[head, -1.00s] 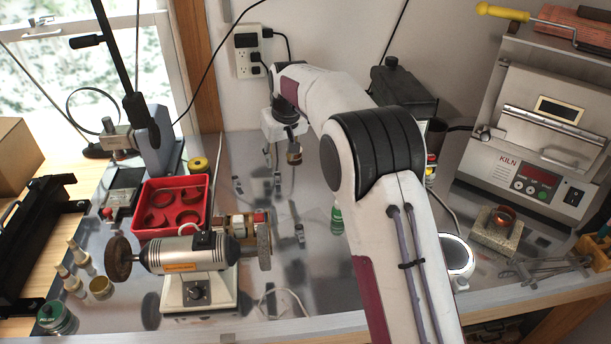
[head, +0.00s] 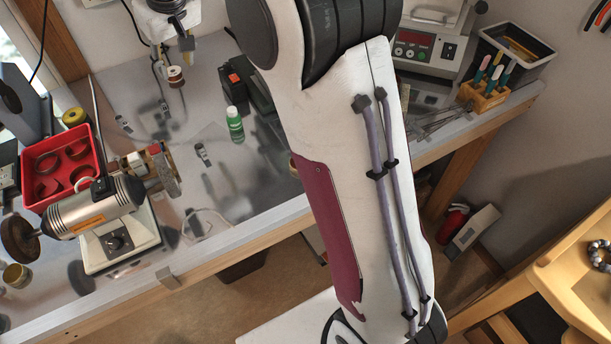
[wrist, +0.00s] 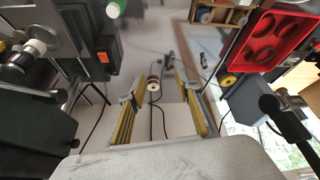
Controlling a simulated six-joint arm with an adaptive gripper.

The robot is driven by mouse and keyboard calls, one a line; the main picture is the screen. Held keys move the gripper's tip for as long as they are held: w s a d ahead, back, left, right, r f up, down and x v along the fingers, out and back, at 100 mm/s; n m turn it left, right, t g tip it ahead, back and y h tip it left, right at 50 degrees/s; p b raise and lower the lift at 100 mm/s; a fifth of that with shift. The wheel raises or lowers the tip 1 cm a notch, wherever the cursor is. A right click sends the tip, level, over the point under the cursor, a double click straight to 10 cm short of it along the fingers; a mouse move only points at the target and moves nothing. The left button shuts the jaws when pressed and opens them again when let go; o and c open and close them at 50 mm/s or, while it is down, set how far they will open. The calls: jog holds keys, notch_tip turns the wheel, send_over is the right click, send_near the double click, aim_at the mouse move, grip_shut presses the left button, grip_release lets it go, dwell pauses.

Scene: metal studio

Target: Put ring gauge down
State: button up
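A small reddish-brown, spool-like piece with pale ends (head: 175,76) shows on the shiny metal bench top in the head view. It may be the ring gauge; it is too small to be sure. My gripper (head: 173,50) is just above it, at the upper left of the head view. In the wrist view my gripper (wrist: 158,82) has its two yellow-edged fingers wide apart and is open. The piece (wrist: 154,86) shows in the gap between them, with no finger touching it that I can see.
A red tray of rings (head: 97,188) and a polishing motor (head: 100,205) stand to the left. A small dark clip (head: 202,153) lies nearer the front.

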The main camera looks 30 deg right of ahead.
jog(key=s+d+r+m, duration=0.1)
jog(key=s+d+r, duration=0.1)
jog(key=s, duration=0.3)
jog(key=s+d+r, duration=0.2)
jog(key=s+r, duration=0.1)
jog(key=s, duration=0.3)
jog(key=s+d+f+m, duration=0.1)
jog(key=s+d+f, duration=0.1)
jog(key=s, duration=1.1)
jog(key=s+d+f+m+t, duration=0.1)
jog(key=s+d+f, duration=0.1)
jog(key=s, duration=1.2)
jog(key=shift+s+d+f+h, duration=0.3)
jog(key=shift+d+f+h, duration=0.1)
jog(key=shift+f, duration=0.3)
jog(key=shift+o, duration=0.4)
jog(key=shift+a, duration=0.1)
